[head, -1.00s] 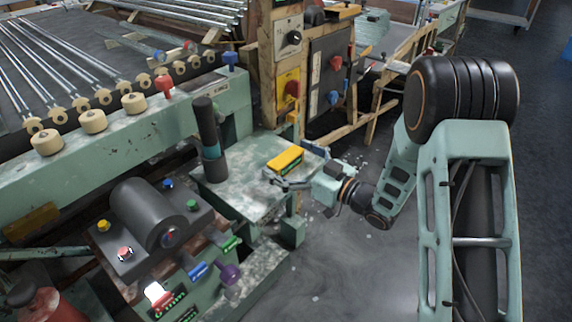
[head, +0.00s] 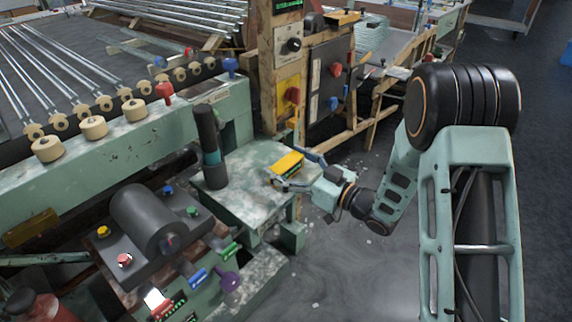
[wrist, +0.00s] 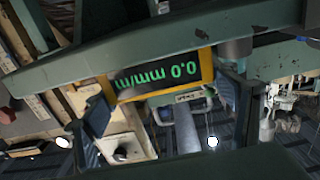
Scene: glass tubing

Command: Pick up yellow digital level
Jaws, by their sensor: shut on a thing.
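The yellow digital level (head: 287,162) is at the right end of the pale green, paint-worn platform (head: 245,187). In the wrist view the level (wrist: 160,78) shows a dark display with green digits reading 0.0 mm/m, upside down. My gripper (head: 293,173) is shut on the level, one finger on each side of it. In the wrist view my gripper's fingers (wrist: 163,100) flank the two ends of the display. I cannot tell whether the level touches the platform or is just above it.
A dark upright cylinder (head: 209,145) stands on the platform left of the level. A wooden-framed control panel (head: 290,75) rises behind. A machine with a dark roller (head: 150,218) and coloured knobs is at front left. Open floor (head: 350,265) lies to the right.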

